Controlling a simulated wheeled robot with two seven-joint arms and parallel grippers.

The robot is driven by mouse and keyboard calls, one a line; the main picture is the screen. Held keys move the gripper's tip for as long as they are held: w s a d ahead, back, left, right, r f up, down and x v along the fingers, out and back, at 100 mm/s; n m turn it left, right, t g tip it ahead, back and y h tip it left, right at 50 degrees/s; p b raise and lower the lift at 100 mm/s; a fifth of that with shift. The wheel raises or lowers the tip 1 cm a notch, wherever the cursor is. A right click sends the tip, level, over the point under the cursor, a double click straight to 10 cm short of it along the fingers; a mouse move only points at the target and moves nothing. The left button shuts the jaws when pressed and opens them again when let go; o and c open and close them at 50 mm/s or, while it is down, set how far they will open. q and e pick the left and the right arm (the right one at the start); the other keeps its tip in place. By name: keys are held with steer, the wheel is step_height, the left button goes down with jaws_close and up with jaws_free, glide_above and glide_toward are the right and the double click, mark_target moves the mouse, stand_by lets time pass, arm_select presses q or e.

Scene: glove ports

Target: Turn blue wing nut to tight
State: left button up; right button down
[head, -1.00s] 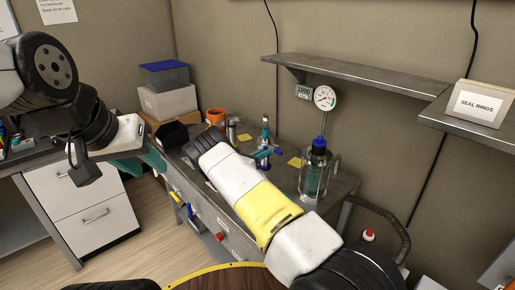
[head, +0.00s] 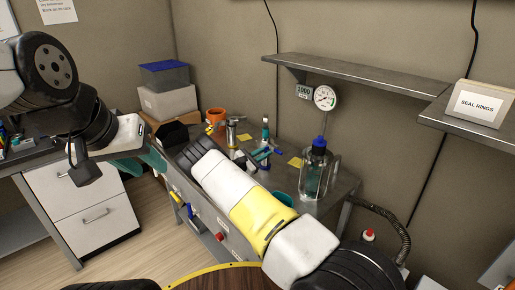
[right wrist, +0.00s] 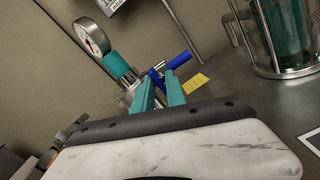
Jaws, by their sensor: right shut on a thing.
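The blue wing nut (right wrist: 177,61) is in the right wrist view, on a metal fitting below a round gauge. One blue wing sticks out up and right beyond the finger tips. My right gripper (right wrist: 160,82) is shut on it with its teal fingers, which hide part of the nut. In the head view the nut (head: 278,151) shows small at the bench's middle, beside my right gripper (head: 255,156). My left gripper (head: 140,165) is at the left, away from the bench fittings, its teal fingers apart and seemingly empty.
A glass vessel with a blue cap (head: 315,172) stands right of the fitting. A dial gauge (head: 325,97) is behind it, under a wall shelf (head: 350,75). An orange ring (head: 216,115) and storage boxes (head: 167,98) are at the back left. A yellow note (head: 295,162) lies near the nut.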

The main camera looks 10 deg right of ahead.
steer(key=shift+a, duration=0.1)
stand_by(0.3)
steer(key=c, duration=1.3)
jaws_free()
steer(key=shift+c, duration=0.2)
